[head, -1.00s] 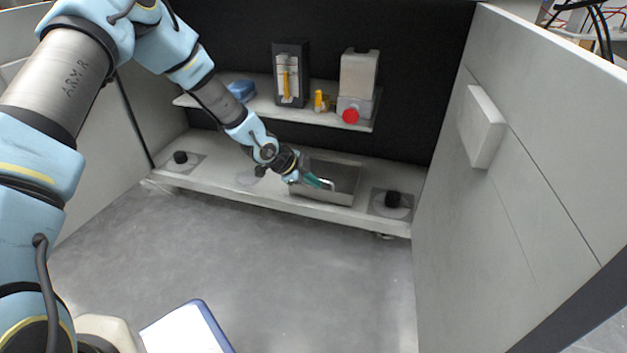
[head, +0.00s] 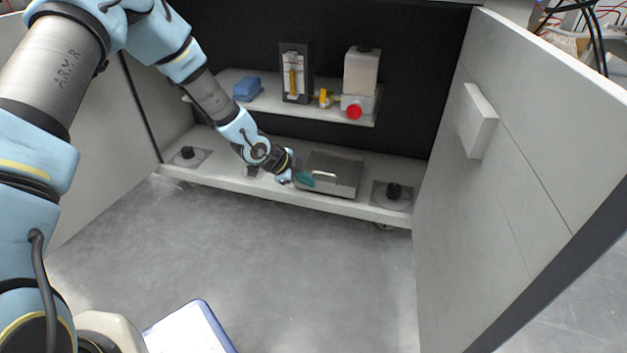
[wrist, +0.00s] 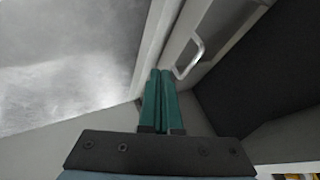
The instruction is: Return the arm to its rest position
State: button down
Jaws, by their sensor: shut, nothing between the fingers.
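My arm reaches in from the upper left of the head view. My gripper (head: 305,179) has green fingers and hangs beside the left front of a grey metal box (head: 340,170) on the low shelf. In the wrist view the two green fingers of my gripper (wrist: 160,88) lie together, shut and empty. A pale curved handle (wrist: 191,57) shows just beyond their tips. I cannot tell whether the fingers touch the box.
Black knobs stand at the left (head: 187,152) and right (head: 394,190) of the low shelf. The upper shelf (head: 270,101) holds a blue block (head: 247,87), a black-framed unit (head: 295,72) and a white container (head: 361,72) above a red disc. A side wall (head: 530,150) bounds the right. The floor in front is clear.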

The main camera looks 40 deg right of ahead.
jog(key=w+a+r+n+t+y+p, duration=0.15)
jog(key=w+a+r+n, duration=0.35)
jog(key=a, duration=0.5)
jog(key=w+a+r+n+t+y+p, duration=0.1)
jog(key=w+a+r+n+y+p, duration=0.15)
jog(key=a+r, duration=0.65)
jog(key=w+a+r+n+t+y+p, duration=0.2)
jog(key=w+a+r+n, duration=0.25)
jog(key=a, duration=0.75)
jog(key=s+a+r+n+g+y+p, duration=0.1)
jog(key=s+a+r+n, duration=0.5)
jog(key=a+n, duration=0.3)
jog(key=s+a+r+n+g+y+p, duration=0.1)
jog(key=s+a+r+n, duration=0.5)
jog(key=a, duration=0.4)
notch_tip(320, 180, up, 38)
jog(key=w+p, duration=0.1)
jog(key=p, duration=3.7)
jog(key=shift+r, duration=0.1)
